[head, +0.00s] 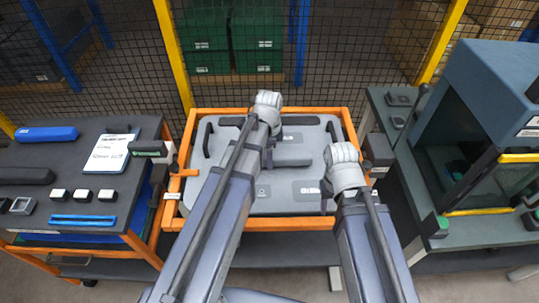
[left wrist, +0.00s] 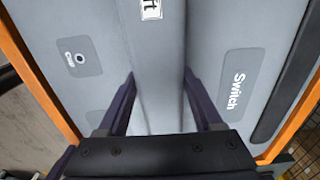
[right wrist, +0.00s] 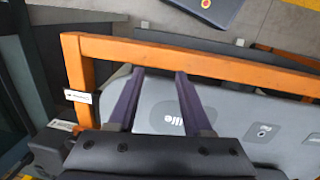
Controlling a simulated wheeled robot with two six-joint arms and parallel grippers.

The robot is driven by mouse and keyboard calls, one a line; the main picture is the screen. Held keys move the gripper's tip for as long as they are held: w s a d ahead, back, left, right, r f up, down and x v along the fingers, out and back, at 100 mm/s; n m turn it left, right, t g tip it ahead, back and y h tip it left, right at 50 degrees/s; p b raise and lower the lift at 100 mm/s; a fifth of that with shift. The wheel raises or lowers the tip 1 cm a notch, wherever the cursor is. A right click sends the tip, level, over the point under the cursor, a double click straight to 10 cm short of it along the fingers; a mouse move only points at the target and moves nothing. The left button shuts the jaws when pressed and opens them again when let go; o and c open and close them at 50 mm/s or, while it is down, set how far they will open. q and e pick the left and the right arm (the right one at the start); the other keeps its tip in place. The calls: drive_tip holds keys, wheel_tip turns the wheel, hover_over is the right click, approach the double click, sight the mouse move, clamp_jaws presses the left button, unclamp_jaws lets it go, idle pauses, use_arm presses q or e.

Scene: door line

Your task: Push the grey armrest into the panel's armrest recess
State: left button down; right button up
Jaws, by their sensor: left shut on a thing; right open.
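The grey panel (head: 230,135) lies in an orange frame (head: 185,150) in front of me. The grey armrest (head: 293,160) is a long bar over the middle of the panel. In the left wrist view the armrest (left wrist: 160,65) runs between my left fingers, with a white label near the top edge. My left gripper (left wrist: 160,105) is shut on it. The recess is not clearly visible; I cannot tell whether the armrest is seated. My right gripper (right wrist: 158,95) is open and empty at the panel's near right corner; it also shows in the head view (head: 327,200).
A left bench (head: 40,160) holds a blue case (head: 46,134), a paper sheet (head: 108,153) and several small parts. A dark machine (head: 490,90) stands on the right bench. A mesh fence (head: 335,50) with yellow posts closes the back.

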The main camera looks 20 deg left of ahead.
use_arm(q)
drive_tip(key=shift+f+b, duration=0.45)
drive_tip(key=shift+f, duration=0.1)
idle(0.4)
unclamp_jaws()
drive_tip(key=shift+r, duration=0.2)
wheel_tip(320, 180, up, 8)
drive_tip(key=p, duration=0.8)
drive_tip(key=shift+f, duration=0.2)
